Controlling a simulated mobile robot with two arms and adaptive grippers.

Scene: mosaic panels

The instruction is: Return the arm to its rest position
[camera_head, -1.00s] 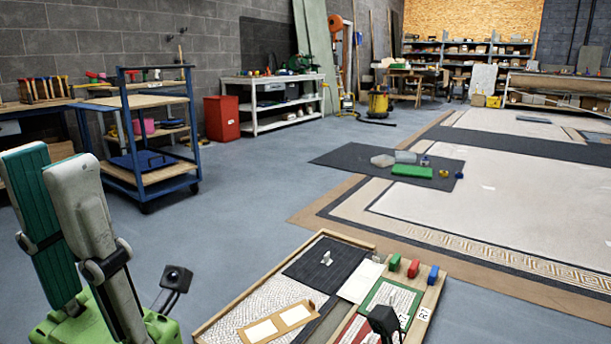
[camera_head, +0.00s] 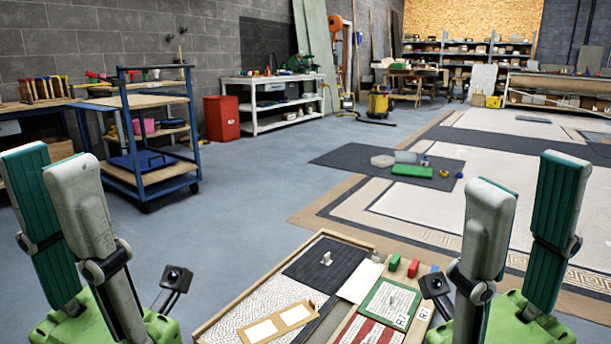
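My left gripper (camera_head: 62,222) stands upright at the lower left, with white and green fingers on a green body. Its two fingers look slightly apart at the tips, with nothing seen between them. My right gripper (camera_head: 520,215) stands upright at the lower right, fingers spread with a clear gap and nothing between them. Both grippers are clear of the wooden tray (camera_head: 217,317) on the work surface between them.
A blue trolley (camera_head: 188,150) stands at the left. The large floor mosaic (camera_head: 400,200) lies behind on the right. Grey floor between is clear.

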